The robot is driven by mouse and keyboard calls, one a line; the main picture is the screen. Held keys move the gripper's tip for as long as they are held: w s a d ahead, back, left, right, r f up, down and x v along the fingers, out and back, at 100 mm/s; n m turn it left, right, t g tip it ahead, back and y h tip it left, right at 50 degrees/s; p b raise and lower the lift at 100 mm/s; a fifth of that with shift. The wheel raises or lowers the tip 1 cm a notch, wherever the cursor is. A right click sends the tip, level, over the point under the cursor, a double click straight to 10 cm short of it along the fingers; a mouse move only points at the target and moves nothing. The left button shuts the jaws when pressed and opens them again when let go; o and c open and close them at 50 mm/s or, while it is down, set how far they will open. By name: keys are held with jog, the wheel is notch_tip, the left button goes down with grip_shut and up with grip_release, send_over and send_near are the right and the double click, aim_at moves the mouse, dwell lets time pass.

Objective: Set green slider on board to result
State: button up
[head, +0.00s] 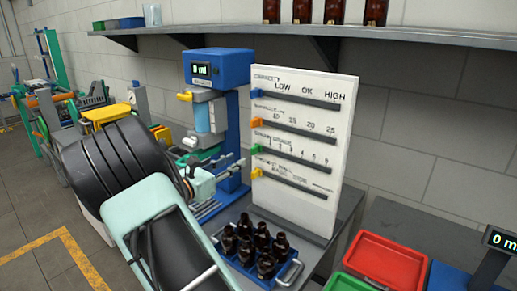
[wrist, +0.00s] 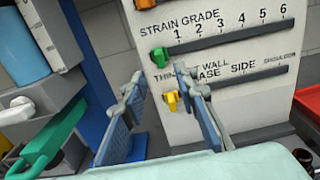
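The white board (head: 330,125) stands upright on the bench with several slider rows. The green slider (head: 256,149) sits at the left end of the "STRAIN GRADE" row, left of the 1; it also shows in the wrist view (wrist: 159,54). My gripper (wrist: 160,85) is open and empty. Its fingers are in front of the board's lower left part, below the green slider in the wrist view. The yellow slider (wrist: 171,101) of the lowest row shows between the fingers. I cannot tell how far the fingertips are from the board.
A blue test machine (head: 217,67) with a small display stands left of the board. A blue crate of amber bottles (head: 291,274) sits before the board. Red (head: 384,262) and green trays stand at right, by a dark display (head: 496,246). A shelf (head: 330,34) runs above.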

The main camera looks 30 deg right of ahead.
aim_at(252, 151)
jog(key=p+x, duration=0.2)
jog(key=x, duration=0.8)
jog(key=shift+w+d+r, duration=0.1)
grip_shut()
